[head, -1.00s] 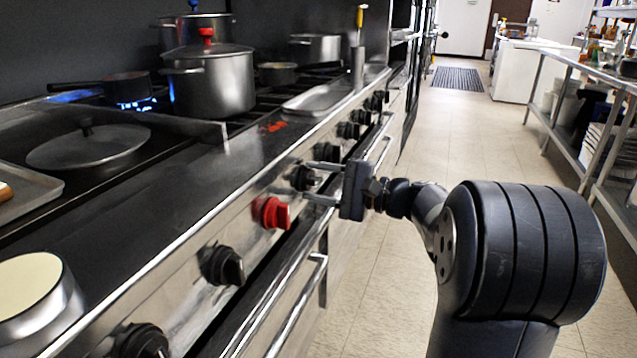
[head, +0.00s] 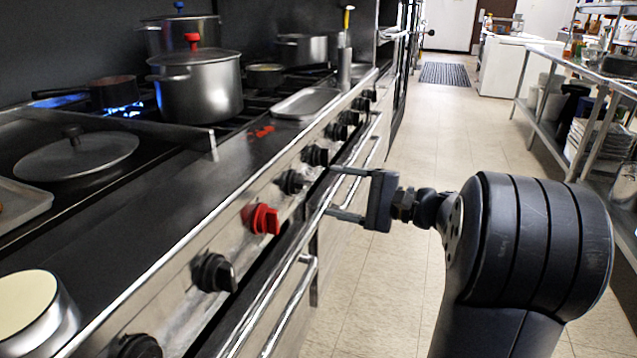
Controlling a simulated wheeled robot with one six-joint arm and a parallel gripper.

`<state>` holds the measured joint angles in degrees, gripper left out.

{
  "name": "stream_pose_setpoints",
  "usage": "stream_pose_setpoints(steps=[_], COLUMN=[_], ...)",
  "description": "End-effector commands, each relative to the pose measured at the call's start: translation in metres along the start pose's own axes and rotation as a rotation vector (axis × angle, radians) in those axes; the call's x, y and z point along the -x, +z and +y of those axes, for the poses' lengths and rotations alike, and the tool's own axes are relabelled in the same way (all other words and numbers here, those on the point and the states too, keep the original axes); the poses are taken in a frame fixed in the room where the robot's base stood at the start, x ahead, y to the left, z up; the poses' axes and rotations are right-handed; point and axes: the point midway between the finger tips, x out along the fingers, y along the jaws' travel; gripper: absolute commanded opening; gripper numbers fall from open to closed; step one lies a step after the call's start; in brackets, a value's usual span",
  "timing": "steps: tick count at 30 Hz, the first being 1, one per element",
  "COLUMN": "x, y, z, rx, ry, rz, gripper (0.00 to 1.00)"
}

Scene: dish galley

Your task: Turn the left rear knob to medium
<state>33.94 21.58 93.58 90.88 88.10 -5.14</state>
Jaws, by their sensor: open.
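A row of black knobs runs along the stove's front panel, with one red knob (head: 261,218) among them. The black knob just beyond the red one (head: 290,181) is the closest to my gripper (head: 330,190). My gripper is open and empty, its two fingers pointing left at the panel, with a gap between the fingertips and that knob. Further black knobs (head: 315,154) (head: 336,132) follow toward the back. No labels are readable, so I cannot tell which knob is the left rear one or its exact setting.
Blue flames (head: 122,110) burn under a dark saucepan (head: 110,92). A large lidded pot (head: 198,88) stands beside it. A steel oven handle (head: 292,305) juts out below the panel.

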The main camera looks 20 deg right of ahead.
Motion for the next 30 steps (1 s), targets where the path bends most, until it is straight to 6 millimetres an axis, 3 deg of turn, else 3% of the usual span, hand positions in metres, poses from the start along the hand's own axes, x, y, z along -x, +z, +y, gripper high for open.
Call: stream_pose_setpoints(steps=[6, 13, 23, 30], x=[0.029, 0.037, 0.033, 0.002], y=[0.0, 0.0, 0.0, 0.0], z=[-0.001, 0.001, 0.001, 0.003], rx=[0.0, 0.0, 0.001, 0.002], ry=[-0.001, 0.001, 0.001, 0.002], rz=[0.002, -0.001, -0.002, -0.006], gripper=[0.68, 0.68, 0.68, 0.68])
